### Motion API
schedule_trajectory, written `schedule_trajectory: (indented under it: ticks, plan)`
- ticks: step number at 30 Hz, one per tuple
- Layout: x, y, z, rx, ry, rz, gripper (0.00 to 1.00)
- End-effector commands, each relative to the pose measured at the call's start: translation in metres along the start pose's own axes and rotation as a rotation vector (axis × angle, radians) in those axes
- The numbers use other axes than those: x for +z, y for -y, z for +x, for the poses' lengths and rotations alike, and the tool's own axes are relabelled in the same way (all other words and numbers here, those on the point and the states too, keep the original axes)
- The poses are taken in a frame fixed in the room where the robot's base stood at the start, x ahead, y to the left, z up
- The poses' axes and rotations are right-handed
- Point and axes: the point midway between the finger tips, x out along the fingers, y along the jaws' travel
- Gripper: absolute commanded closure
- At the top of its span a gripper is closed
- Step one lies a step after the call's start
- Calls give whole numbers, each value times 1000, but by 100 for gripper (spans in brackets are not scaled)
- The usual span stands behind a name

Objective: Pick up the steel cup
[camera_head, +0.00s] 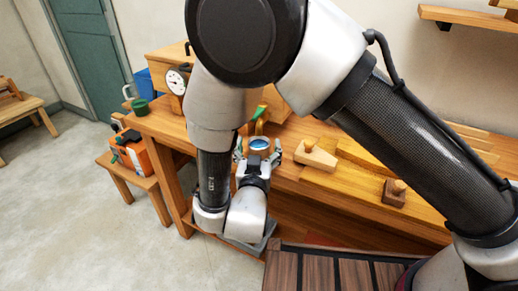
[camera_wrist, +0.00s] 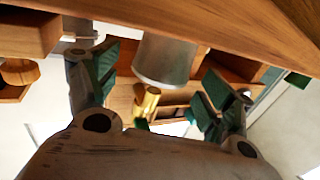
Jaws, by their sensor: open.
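The steel cup (camera_head: 258,145) stands on the wooden workbench (camera_head: 290,172) near its front edge, with a bluish inside showing. In the wrist view the steel cup (camera_wrist: 165,60) is a grey cylinder between the two fingers, beyond the palm. My gripper (camera_head: 258,154) is open, its fingers spread to either side of the cup. In the wrist view my gripper (camera_wrist: 155,88) shows green-padded fingers, with visible gaps between them and the cup. The lower part of the cup is hidden behind my gripper in the head view.
A wooden plane (camera_head: 316,155) lies right of the cup, and a block with a knob (camera_head: 395,192) sits farther right. A dial gauge (camera_head: 176,82) and green cup (camera_head: 140,106) stand at the left end. An orange box (camera_head: 133,155) is on a low stool.

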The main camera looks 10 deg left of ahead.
Motion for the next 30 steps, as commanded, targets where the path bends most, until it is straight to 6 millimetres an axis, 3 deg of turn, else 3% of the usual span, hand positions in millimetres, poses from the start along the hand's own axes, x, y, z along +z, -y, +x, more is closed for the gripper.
schedule_trajectory:
  ticks: [6, 14, 22, 30]
  plan:
    - [1, 0, 28, 1, 1, 0, 18]
    - [1, 1, 30, -1, 1, 0, 20]
    - [1, 1, 29, -1, 1, 0, 69]
    - [0, 1, 29, -1, 1, 1, 72]
